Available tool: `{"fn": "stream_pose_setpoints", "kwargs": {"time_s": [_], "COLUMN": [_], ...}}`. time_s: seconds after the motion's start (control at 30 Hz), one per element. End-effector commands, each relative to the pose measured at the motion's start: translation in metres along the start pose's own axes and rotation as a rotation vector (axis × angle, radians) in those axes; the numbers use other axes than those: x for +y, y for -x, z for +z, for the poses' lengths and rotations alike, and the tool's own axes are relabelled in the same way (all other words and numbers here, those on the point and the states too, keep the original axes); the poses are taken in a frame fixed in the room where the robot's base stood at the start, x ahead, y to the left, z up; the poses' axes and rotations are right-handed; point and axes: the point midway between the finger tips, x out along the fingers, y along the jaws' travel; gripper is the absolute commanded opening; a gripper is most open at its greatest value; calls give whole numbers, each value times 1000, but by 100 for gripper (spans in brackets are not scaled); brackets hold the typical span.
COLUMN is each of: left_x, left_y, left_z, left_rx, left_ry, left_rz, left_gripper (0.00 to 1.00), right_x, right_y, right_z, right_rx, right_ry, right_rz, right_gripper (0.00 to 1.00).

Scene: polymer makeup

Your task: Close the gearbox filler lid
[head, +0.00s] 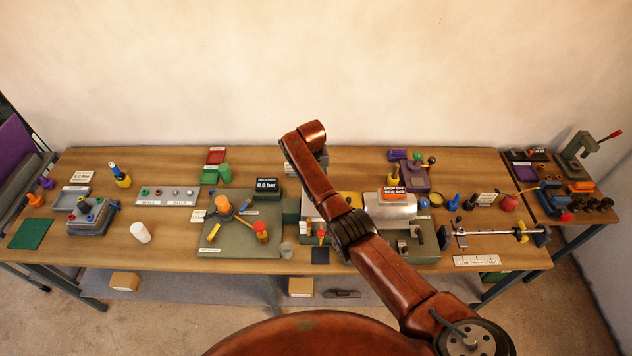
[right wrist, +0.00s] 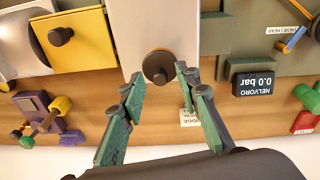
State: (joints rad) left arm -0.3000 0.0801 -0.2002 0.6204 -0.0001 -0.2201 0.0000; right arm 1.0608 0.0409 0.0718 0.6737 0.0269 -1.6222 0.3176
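A pale block (right wrist: 160,25) stands under my right gripper in the right wrist view, with a dark round knob (right wrist: 158,66) at its end. Beside it is a yellow plate (right wrist: 72,38) with a dark knob, which also shows in the head view (head: 352,199) just right of my arm. I cannot tell for certain which part is the filler lid. My right gripper (right wrist: 160,73) is open, its fingertips on either side of the pale block's knob and no clear contact showing. In the head view my arm hides this gripper and much of the block. My left gripper is out of view.
A 0.0 bar display (head: 266,184) and green plate (head: 235,235) stand left of the block. A silver cylinder (head: 390,212) with an orange-topped sign and a purple fixture (head: 414,178) stand to the right. Bare wood (head: 340,157) lies along the back.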

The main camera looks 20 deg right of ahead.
Motion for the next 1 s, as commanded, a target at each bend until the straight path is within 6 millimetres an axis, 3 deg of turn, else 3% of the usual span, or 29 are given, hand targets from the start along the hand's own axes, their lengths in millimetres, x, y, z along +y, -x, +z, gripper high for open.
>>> {"fn": "stream_pose_setpoints", "kwargs": {"time_s": [0.27,0.7,1.0], "left_x": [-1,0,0], "left_y": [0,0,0], "left_z": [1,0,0], "left_rx": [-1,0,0], "left_ry": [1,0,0], "left_rz": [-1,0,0], "left_gripper": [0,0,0], "right_x": [-1,0,0], "right_y": [8,93,119], "right_z": [0,-1,0], "right_rx": [0,3,0], "right_ry": [1,1,0], "right_rz": [-1,-1,0], "right_gripper": [30,30,30]}}
